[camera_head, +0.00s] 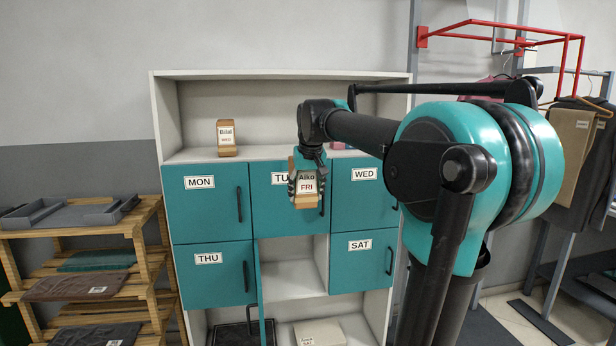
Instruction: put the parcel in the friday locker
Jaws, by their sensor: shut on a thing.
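A small brown parcel (305,201) with a white label reading "Aiko FRI" is in my gripper (306,182). My gripper is shut on it and holds it upright in front of the TUE door (261,200), hiding part of that door. The locker cabinet (158,120) has teal doors marked MON, TUE, WED, THU and SAT. The compartment between THU and SAT (292,267) is open and looks empty, with white walls. A teal door (260,285) stands swung out edge-on at its left side; its label is not visible. The parcel is above this opening.
A brown parcel labelled "Bilal WED" (227,139) stands on the cabinet's upper shelf. A pale parcel marked SAT (320,333) and a dark tray (236,334) are at the bottom. Wooden shelves (146,268) stand left; clothes racks (553,250) stand right. My arm covers the right side.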

